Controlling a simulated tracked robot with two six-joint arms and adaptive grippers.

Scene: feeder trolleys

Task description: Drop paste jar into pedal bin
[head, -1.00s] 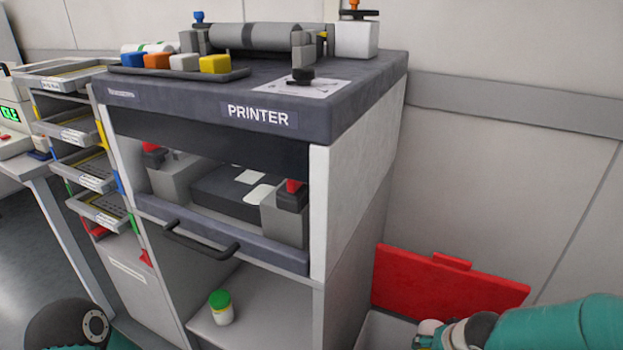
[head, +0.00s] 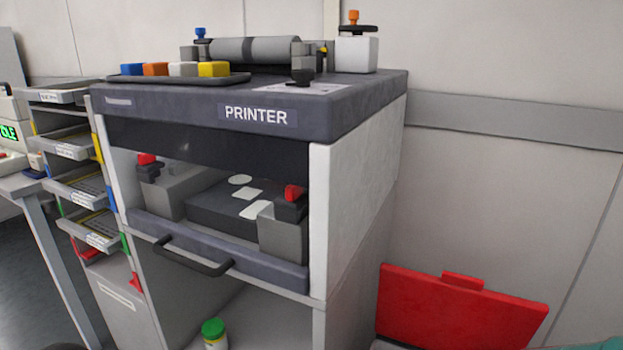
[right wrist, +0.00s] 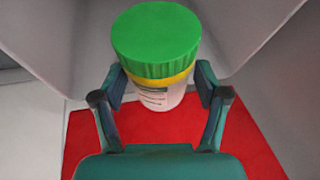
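A paste jar (right wrist: 160,95) with a green lid, a yellow band and a white labelled body is between the fingers of my right gripper (right wrist: 160,88) in the right wrist view. The pedal bin's red lid (head: 455,308) stands raised against the wall at the lower right of the head view; the bin body is almost wholly cut off below. Red also shows behind the jar (right wrist: 85,135) in the right wrist view. My left gripper is out of view.
Another green-lidded jar (head: 214,334) stands on the shelf under the printer (head: 255,115). The printer cabinet's side (head: 360,200) rises left of the bin lid. Feeder trays (head: 85,190) stand at the left. Pale grey walls flank the jar in the right wrist view.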

